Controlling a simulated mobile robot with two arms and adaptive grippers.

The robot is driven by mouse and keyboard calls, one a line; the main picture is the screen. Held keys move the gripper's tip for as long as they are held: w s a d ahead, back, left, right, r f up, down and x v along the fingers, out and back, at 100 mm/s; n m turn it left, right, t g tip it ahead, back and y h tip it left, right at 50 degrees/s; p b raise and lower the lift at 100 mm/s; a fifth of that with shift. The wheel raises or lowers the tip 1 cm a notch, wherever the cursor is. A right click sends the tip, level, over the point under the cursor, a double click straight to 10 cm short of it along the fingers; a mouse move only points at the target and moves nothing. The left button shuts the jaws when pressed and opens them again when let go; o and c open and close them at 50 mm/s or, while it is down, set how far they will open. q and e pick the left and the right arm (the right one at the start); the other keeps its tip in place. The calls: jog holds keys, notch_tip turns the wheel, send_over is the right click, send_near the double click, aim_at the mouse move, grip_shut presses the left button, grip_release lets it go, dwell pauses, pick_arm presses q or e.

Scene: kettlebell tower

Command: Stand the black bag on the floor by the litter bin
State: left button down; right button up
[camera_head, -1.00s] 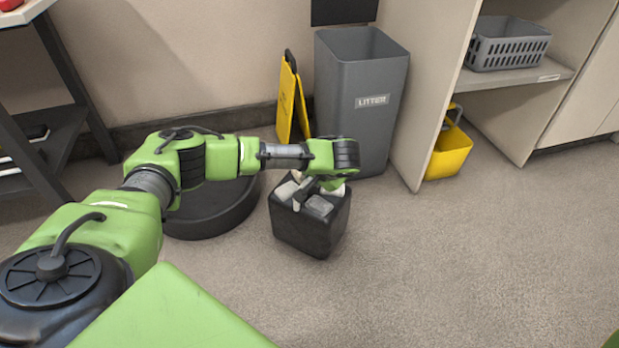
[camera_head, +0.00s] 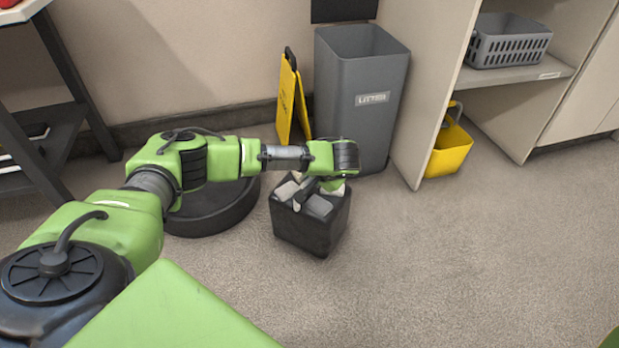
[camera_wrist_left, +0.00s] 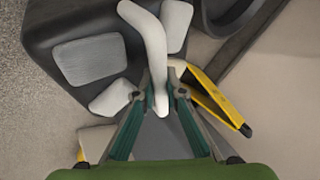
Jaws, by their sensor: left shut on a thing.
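The black bag (camera_head: 308,235) is a boxy dark container with pale grey patches on its top. It stands upright in front of the grey litter bin (camera_head: 378,128), slightly to its left. I cannot tell whether its base touches the floor. My left gripper (camera_head: 308,188) is over the bag's top, mostly hidden by its own wrist. In the left wrist view, the fingers (camera_wrist_left: 157,108) are closed about the end of a pale handle (camera_wrist_left: 152,45) on the bag (camera_wrist_left: 45,25). My right gripper is out of view.
A folded yellow sign (camera_head: 288,100) stands left of the bin. A round black base (camera_head: 215,212) lies left of the bag. A shelf unit with a yellow bucket (camera_head: 450,152) and grey basket (camera_head: 508,45) is at right. Floor in front and right is clear.

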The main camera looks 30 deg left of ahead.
pick_arm(q)
jog(key=c, duration=2)
grip_release()
jog(key=shift+r, duration=0.1)
jog(key=shift+c, duration=0.2)
jog(key=shift+o, duration=0.3)
